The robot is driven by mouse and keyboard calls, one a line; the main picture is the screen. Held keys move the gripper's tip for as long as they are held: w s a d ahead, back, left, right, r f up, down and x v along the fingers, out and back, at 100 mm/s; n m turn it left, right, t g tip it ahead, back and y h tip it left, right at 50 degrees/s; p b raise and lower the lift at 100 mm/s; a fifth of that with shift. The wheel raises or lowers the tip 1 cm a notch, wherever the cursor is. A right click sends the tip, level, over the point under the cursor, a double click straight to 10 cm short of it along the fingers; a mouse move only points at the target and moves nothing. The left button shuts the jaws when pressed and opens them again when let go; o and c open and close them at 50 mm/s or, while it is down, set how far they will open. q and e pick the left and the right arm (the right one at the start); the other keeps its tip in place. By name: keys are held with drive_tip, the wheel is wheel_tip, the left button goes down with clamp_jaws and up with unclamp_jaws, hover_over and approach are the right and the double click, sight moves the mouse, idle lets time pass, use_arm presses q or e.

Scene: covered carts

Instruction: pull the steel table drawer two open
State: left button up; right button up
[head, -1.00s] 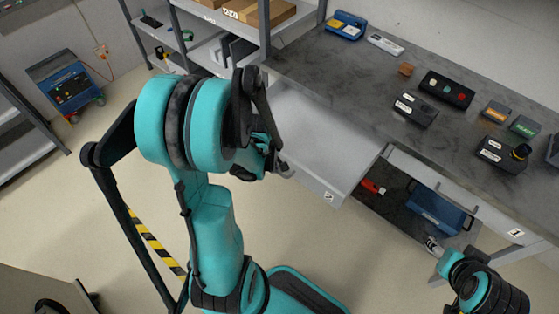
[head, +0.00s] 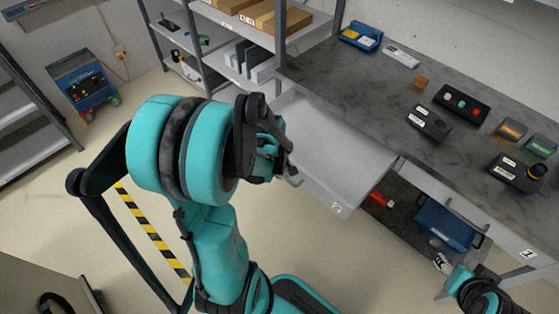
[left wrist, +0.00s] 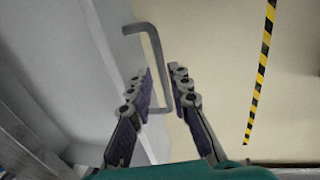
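The steel table (head: 350,85) stands at the upper right. Its drawer two (head: 340,150), pale grey and labelled 2, is pulled well out from under the tabletop, and its inside looks empty. In the left wrist view its bent grey handle (left wrist: 157,65) lies between the fingers of my left gripper (left wrist: 162,75), with visible gaps beside the bar. The fingers stand apart. In the head view this gripper (head: 288,168) is beside the drawer front, partly hidden by my arm. My right gripper (head: 440,262) is near the lower right; its fingers are too small to judge.
Several small boxes stand on the tabletop. Shelves (head: 225,50) are behind. Pale floor (head: 60,220) is clear at left.

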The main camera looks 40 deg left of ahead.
use_arm(q)
wheel_tip(320, 180, up, 9)
drive_tip(key=s, duration=0.2)
idle(0.6)
